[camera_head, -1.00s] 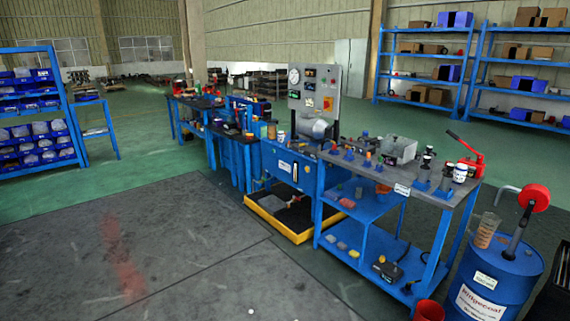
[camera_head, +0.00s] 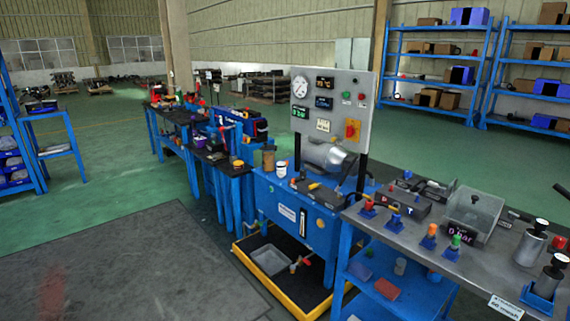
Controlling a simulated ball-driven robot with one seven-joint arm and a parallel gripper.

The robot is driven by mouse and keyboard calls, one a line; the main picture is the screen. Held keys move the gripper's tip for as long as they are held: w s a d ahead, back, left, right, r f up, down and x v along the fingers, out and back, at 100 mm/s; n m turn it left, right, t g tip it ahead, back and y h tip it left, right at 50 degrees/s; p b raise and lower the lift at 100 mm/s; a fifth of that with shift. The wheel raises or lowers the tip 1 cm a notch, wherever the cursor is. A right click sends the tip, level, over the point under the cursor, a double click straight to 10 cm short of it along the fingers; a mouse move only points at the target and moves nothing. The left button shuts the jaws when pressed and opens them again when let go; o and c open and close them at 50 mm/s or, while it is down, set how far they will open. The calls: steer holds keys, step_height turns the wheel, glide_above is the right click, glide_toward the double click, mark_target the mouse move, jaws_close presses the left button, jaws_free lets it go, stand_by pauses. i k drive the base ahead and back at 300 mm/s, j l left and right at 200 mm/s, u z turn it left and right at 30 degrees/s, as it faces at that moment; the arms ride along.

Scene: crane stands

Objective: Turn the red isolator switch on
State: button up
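A grey control panel (camera_head: 336,88) stands upright at the back of a blue bench unit (camera_head: 293,215). On its lower right is a small yellow plate with a red knob, which looks like the red isolator switch (camera_head: 352,130). It is too small to tell which position the knob is in. The panel also carries a round white gauge (camera_head: 300,86), several dark displays, and a green button (camera_head: 346,96). My gripper is not in view.
A silver motor (camera_head: 328,157) sits below the panel. A grey-topped workbench (camera_head: 470,262) with valves and a clear box (camera_head: 470,212) stands front right. A yellow-rimmed drip tray (camera_head: 262,287) lies under the blue unit. Open dark floor (camera_head: 130,270) lies front left.

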mark_target(350, 131)
steer(key=i+z, duration=0.1)
steer(key=i, duration=0.4)
steer(key=i+j+z, duration=0.1)
steer(key=i, duration=0.4)
steer(key=i+j+z, duration=0.1)
steer(key=i, duration=0.4)
steer(key=i+j+z, duration=0.1)
steer(key=j, duration=0.25)
steer(key=i+j, duration=0.15)
steer(key=j, duration=0.2)
steer(key=i+j+z, duration=0.15)
steer(key=j, duration=0.2)
